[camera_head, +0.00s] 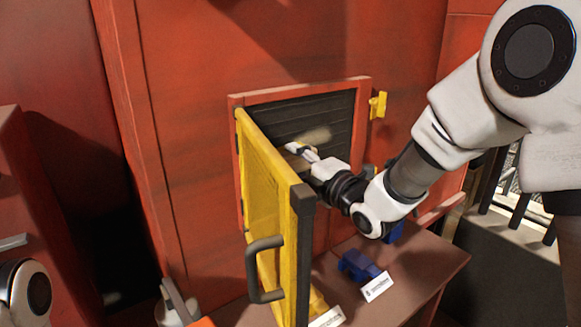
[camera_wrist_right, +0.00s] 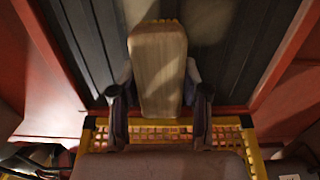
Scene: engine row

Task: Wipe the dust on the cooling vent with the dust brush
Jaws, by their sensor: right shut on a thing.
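The cooling vent (camera_head: 335,110) is a dark slatted panel in a red frame, behind an open yellow door (camera_head: 268,190). A pale dust patch (camera_head: 318,135) shows on its slats; in the right wrist view pale dust (camera_wrist_right: 207,20) lies beside the brush's far end. My right gripper (camera_head: 302,152) is at the vent opening, shut on the dust brush (camera_wrist_right: 158,70). My left gripper is out of view.
The yellow door, with its dark handle (camera_head: 262,270), stands out close to the left of my right gripper. A yellow latch (camera_head: 378,104) is on the frame's right. Below is a brown ledge (camera_head: 425,270) with a blue object (camera_head: 358,265) and a white label (camera_head: 377,287).

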